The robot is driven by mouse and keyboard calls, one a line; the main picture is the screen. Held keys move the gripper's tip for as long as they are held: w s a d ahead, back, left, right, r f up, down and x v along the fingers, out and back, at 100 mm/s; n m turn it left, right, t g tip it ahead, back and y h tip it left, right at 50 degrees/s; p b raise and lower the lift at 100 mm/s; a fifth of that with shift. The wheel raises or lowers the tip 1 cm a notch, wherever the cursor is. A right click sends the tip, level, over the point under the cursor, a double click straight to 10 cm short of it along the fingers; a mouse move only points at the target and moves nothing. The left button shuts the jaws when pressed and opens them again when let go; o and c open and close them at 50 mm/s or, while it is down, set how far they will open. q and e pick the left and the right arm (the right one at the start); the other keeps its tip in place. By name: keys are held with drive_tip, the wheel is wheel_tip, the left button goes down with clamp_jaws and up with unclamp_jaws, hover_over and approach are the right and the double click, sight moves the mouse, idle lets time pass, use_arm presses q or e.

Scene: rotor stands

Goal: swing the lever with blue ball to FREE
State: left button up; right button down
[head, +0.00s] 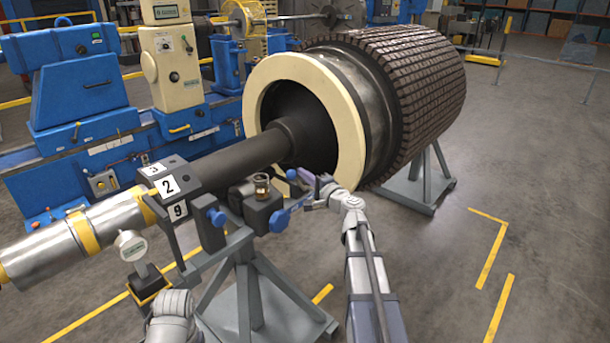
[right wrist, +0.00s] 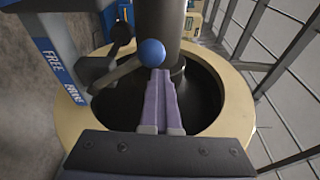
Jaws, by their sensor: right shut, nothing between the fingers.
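The lever (right wrist: 118,75) is a grey bar with a blue ball (right wrist: 152,52) on its end. It reaches up and right in the right wrist view from a grey bracket at the left. A blue plate (right wrist: 55,55) lettered FREE stands left of it. My right gripper (right wrist: 160,73) is shut and empty, its purple fingertips just below the ball in that view; I cannot tell whether they touch it. In the head view my right gripper (head: 304,174) is beside the stand's right end, and a small blue ball (head: 292,174) shows by its tips. My left gripper is not in view.
The shaft (head: 250,160) runs through the cream ring (head: 262,85) of the big rotor (head: 415,85). A grey stand (head: 245,295) carries a numbered block (head: 170,185) and a blue knob (head: 217,218). Blue machinery (head: 80,85) fills the back left. The floor at right is open.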

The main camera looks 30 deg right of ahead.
drive_tip(key=shift+s+a, duration=0.15)
drive_tip(key=shift+a, duration=0.1)
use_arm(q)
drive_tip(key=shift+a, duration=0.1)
use_arm(e)
drive_tip(key=s+d, duration=0.1)
drive_tip(key=s, duration=0.6)
drive_tip(key=shift+s+d, duration=0.2)
drive_tip(key=shift+d, duration=0.15)
